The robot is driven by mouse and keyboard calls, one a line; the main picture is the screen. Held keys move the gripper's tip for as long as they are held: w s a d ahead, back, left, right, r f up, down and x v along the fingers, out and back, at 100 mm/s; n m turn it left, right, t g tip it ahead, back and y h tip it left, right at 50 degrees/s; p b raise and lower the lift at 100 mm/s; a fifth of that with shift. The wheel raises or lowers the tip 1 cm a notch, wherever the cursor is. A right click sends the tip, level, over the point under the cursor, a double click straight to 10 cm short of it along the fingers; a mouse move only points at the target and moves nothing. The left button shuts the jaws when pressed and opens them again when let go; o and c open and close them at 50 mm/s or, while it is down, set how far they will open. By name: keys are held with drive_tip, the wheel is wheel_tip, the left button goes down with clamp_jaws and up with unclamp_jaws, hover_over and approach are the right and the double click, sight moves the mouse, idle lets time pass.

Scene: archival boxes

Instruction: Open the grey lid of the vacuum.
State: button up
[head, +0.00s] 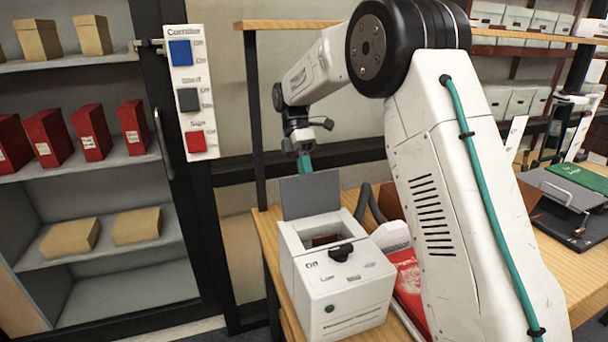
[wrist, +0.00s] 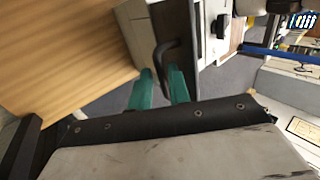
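The vacuum (head: 345,295) is a white box machine on the wooden table, with a black knob on its front top edge. Its grey lid (head: 310,196) stands raised, nearly upright, at the back of the opening, and a brown interior shows below it. My gripper (head: 304,165) is at the lid's top edge with its teal fingers pointing down; contact cannot be told. In the wrist view the two teal fingers (wrist: 162,80) are apart, with a black curved bar or hose (wrist: 163,58) showing between them. The wrist view also shows white box-like surfaces beyond.
A black hose (head: 363,203) and a red-and-white packet (head: 408,280) lie right of the vacuum, close to my arm. A panel with blue, grey and red squares (head: 190,95) hangs on the left. Shelves with red boxes (head: 90,132) stand at far left.

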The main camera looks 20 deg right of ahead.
drive_tip(key=shift+o, duration=0.6)
drive_tip(key=shift+d, duration=0.15)
drive_tip(key=shift+w+a+r, duration=0.1)
drive_tip(key=shift+a, duration=0.2)
drive_tip(key=v, duration=0.7)
drive_tip(key=shift+w+r, duration=0.2)
drive_tip(key=shift+r, duration=0.05)
